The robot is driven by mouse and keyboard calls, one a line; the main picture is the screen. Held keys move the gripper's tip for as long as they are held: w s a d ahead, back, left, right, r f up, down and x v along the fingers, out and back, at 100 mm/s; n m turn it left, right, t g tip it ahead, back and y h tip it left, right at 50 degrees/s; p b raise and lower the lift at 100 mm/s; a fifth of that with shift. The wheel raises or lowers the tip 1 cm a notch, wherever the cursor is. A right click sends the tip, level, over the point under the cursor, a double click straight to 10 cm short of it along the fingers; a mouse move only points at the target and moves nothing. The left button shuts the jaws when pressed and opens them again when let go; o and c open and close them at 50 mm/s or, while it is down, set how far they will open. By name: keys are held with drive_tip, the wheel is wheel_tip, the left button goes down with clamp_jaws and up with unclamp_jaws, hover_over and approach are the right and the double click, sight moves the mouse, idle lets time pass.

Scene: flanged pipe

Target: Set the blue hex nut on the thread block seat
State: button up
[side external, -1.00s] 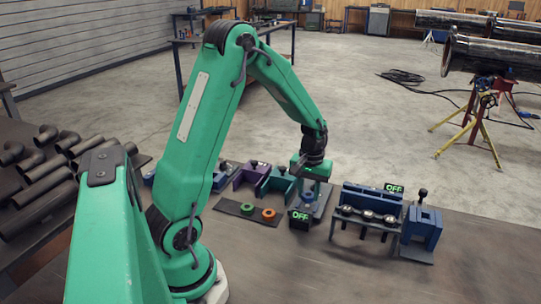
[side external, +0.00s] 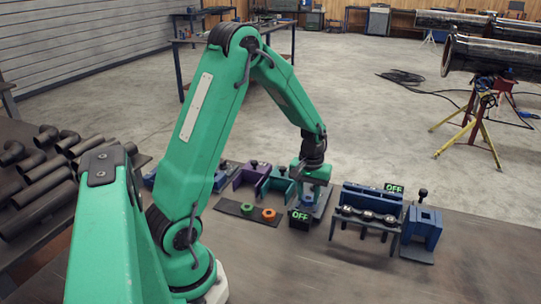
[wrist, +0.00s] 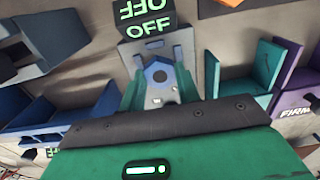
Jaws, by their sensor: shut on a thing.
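The blue hex nut (wrist: 157,74) shows in the wrist view between the two green fingers of my gripper (wrist: 160,90). My gripper is shut on it. A pale grey-blue block (wrist: 180,42) lies just beyond and under the nut, beside a black OFF sign (wrist: 148,30); I take it for the thread block seat. In the side external view my gripper (side external: 308,196) points down over this station, behind the OFF sign (side external: 300,219). The nut is hard to make out there. I cannot tell whether it touches the seat.
A green ring (side external: 247,209) and an orange ring (side external: 268,215) lie on a dark plate left of my gripper. Purple (side external: 250,178) and teal (side external: 278,184) brackets stand behind them. A blue rack (side external: 370,200) and a blue block (side external: 421,228) stand to the right. The front table is clear.

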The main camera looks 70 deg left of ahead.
sight(308, 198)
drive_tip(key=shift+f, duration=0.45)
idle(0.4)
drive_tip(key=o, duration=1.5)
drive_tip(key=shift+r, duration=3.5)
